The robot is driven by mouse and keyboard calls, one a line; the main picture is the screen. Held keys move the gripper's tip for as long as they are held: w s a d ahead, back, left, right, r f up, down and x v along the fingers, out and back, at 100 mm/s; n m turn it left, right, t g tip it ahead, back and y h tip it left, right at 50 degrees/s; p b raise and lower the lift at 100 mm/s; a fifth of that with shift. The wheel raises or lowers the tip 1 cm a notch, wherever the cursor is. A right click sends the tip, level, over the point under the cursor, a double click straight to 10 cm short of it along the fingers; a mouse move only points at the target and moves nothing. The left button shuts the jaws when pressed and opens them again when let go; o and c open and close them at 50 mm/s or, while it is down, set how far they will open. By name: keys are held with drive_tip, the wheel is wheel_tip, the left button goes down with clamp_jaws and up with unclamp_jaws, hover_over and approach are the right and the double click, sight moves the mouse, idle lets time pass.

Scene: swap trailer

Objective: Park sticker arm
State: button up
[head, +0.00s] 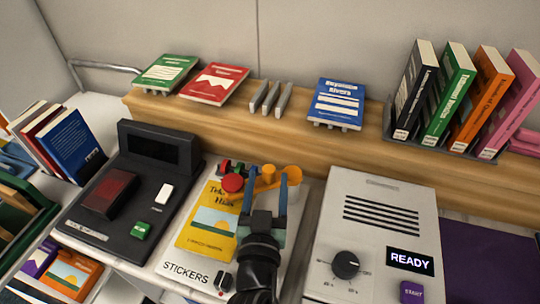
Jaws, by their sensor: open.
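The sticker station (170,257) is a light panel marked STICKERS. A yellow book (212,216) with a sunset picture lies on it, its right part hidden by my gripper. An orange sticker arm (280,180) with an upright orange peg is at the station's back and reaches to the right, ending in a rounded head. A red round knob (232,183) and a small green part sit at its left. My gripper (266,195) is open, its two blue fingers either side of the orange arm near the peg. I cannot tell whether they touch it.
Left is a black console (129,190) with a dark screen. Right is a white box (374,225) with a dial and a READY display (410,261). Behind runs a wooden ledge (225,123) with flat books, grey dividers and a rack of upright books.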

drive_tip(key=w, duration=0.6)
drive_tip(key=shift+d, duration=0.3)
clamp_jaws()
drive_tip(key=shift+p, duration=0.3)
idle(0.8)
